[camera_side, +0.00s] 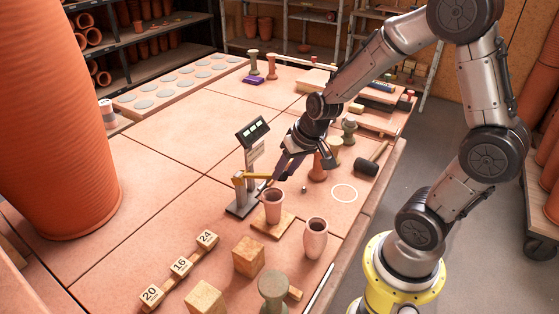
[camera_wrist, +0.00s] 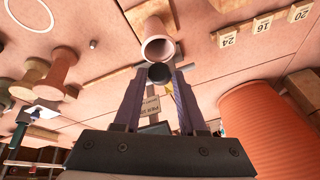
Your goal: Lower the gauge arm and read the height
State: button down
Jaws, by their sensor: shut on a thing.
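The height gauge has a grey base (camera_side: 243,203), an upright post and a tilted dark display (camera_side: 252,131) with pale lit fields too small to read. Its yellow gauge arm (camera_side: 254,176) reaches right from the post, near the rim of a clay cup (camera_side: 272,208) on a wooden board (camera_side: 272,230). My gripper (camera_side: 273,178) is at the arm's free end. In the wrist view, my fingers (camera_wrist: 159,78) are shut on a dark round knob (camera_wrist: 159,72), beside the cup's open mouth (camera_wrist: 158,48). I cannot tell whether the arm touches the cup.
Number blocks 20, 16 and 24 (camera_side: 181,266) sit on a wooden strip at front left. A clay vase (camera_side: 315,240) stands right of the cup. Wooden cubes (camera_side: 248,256) are in front. A large terracotta pot (camera_side: 60,130) fills the left. The table's middle is clear.

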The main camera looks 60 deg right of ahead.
jog(key=shift+s+f, duration=0.45)
jog(key=shift+f, duration=0.1)
jog(key=c, duration=0.5)
grip_release()
jog(key=shift+r, duration=0.1)
jog(key=shift+w, duration=0.1)
jog(key=shift+r, duration=0.3)
jog(key=v, duration=1.3)
jog(key=shift+r, duration=0.1)
